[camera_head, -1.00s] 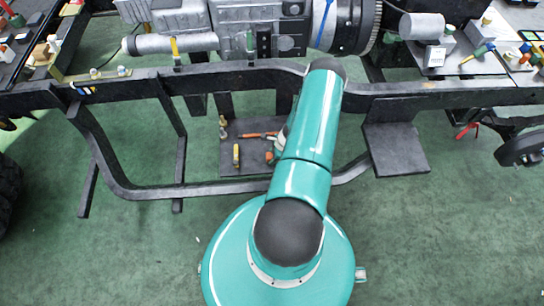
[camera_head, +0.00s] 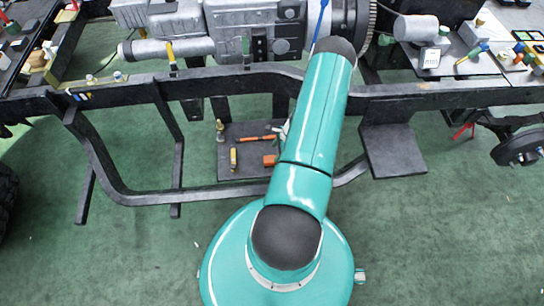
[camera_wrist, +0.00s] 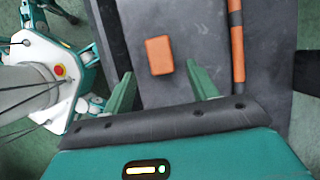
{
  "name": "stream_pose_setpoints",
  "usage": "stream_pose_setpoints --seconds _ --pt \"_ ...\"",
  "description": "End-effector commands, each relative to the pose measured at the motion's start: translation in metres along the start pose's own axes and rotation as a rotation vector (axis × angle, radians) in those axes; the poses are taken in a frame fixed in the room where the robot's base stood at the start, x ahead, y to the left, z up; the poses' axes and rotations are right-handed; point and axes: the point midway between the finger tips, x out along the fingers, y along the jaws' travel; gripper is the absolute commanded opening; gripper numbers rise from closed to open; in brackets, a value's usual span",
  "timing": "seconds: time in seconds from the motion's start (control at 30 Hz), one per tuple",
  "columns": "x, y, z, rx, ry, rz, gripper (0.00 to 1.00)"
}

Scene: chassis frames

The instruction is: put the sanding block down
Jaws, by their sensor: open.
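The orange sanding block (camera_wrist: 159,56) lies flat on a dark grey shelf (camera_wrist: 190,22) in the wrist view. In the head view the block (camera_head: 270,160) is at the shelf's (camera_head: 245,170) right part, beside my arm. My gripper (camera_wrist: 160,72) is open and empty, its two green fingers spread to either side of the block's near end. The fingers look apart from the block; their height above it is hard to judge. In the head view my arm hides most of the gripper.
An orange-handled tool (camera_wrist: 237,45) lies right of the block. A yellow item (camera_head: 233,159) and a small brass-coloured item (camera_head: 220,130) are further left on the shelf. The dark chassis rail (camera_head: 230,84) runs across behind, and a curved bar (camera_head: 150,196) passes in front.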

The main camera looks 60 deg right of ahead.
Motion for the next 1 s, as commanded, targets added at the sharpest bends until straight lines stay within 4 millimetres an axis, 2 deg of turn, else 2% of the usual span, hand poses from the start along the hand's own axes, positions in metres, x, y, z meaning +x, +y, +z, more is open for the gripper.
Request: stream_pose_setpoints --seconds 0.03,0.2,0.57,0.67,0.77,0.9,1.0 --pt "-0.01 -0.001 0.0 0.0 0.002 -0.002 0.58" --pt "-0.031 0.0 0.0 -0.001 0.0 -0.001 0.58" --pt "-0.042 -0.003 0.005 -0.02 0.003 0.0 0.58" --pt "-0.059 -0.014 0.024 -0.095 0.014 -0.001 0.58" --pt "-0.087 -0.028 0.057 -0.222 0.033 -0.001 0.58" --pt "-0.133 -0.041 0.116 -0.44 0.063 0.004 0.58" --pt "-0.163 -0.044 0.16 -0.591 0.084 0.009 0.58"
